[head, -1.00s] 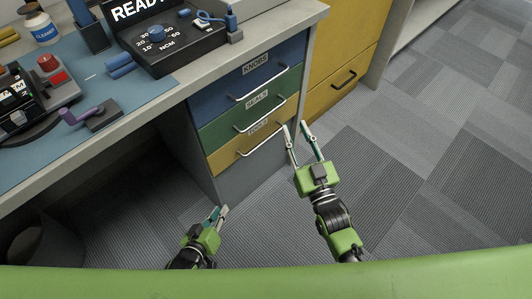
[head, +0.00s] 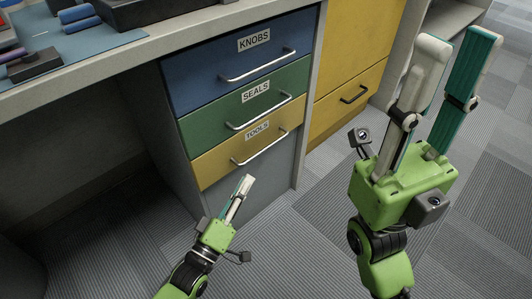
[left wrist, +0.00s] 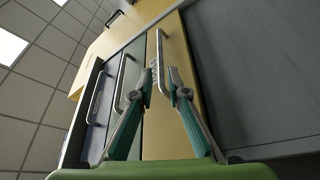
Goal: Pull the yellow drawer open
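The yellow drawer (head: 214,166) labelled TOOLS is the lowest of three in the desk pedestal, under the green SEALS drawer (head: 205,122) and the blue KNOBS drawer (head: 200,80). It looks shut. Its silver bar handle (head: 262,151) also shows in the left wrist view (left wrist: 160,50), with its near part in line with the gap between my fingers. My left gripper (head: 243,186) is open, just below and in front of that handle. I cannot tell whether the fingertips reach around the bar. My right gripper (head: 458,50) is open and empty, raised to the right.
A yellow cabinet (head: 345,55) with a black handle (head: 354,94) stands right of the pedestal. The desk top (head: 120,58) overhangs at the left. Grey carpet (head: 325,215) in front of the drawers is clear.

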